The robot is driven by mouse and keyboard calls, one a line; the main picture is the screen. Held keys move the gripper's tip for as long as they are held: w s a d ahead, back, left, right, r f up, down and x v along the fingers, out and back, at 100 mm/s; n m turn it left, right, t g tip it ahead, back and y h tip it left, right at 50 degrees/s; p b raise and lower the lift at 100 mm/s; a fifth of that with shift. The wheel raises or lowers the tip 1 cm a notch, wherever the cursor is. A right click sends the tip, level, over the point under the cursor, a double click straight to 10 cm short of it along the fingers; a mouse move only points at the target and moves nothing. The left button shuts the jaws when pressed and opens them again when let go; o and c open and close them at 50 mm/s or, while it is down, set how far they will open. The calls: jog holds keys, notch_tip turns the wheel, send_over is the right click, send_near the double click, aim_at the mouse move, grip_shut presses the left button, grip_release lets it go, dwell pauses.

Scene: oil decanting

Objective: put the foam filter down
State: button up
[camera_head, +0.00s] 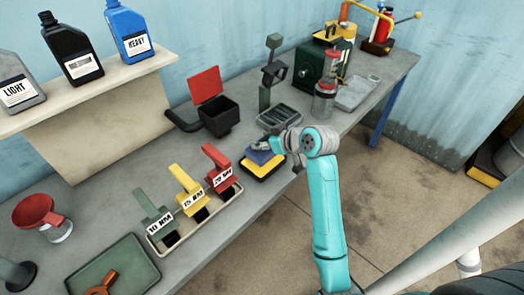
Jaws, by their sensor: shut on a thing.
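The foam filter appears to be the flat blue pad (262,157) near the front edge of the bench, right of the middle of the picture. My gripper (264,146) is over its back side and shut on it. A yellow layer (258,170) shows directly under the blue pad, with a dark edge below. I cannot tell whether the blue pad touches the yellow layer or hangs just above it. The fingertips are small and partly hidden by the gripper body.
Three handled pieces, green (155,217), yellow (191,190) and red (221,169), stand in a rack to the left. A black box with a red lid (206,86) stands behind. A grey ribbed tray (279,117) and a glass jar (324,100) are close behind my gripper.

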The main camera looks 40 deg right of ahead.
jog(key=shift+f, duration=2.15)
jog(key=shift+f, duration=0.1)
jog(key=o, duration=1.1)
jog(key=shift+o, duration=0.2)
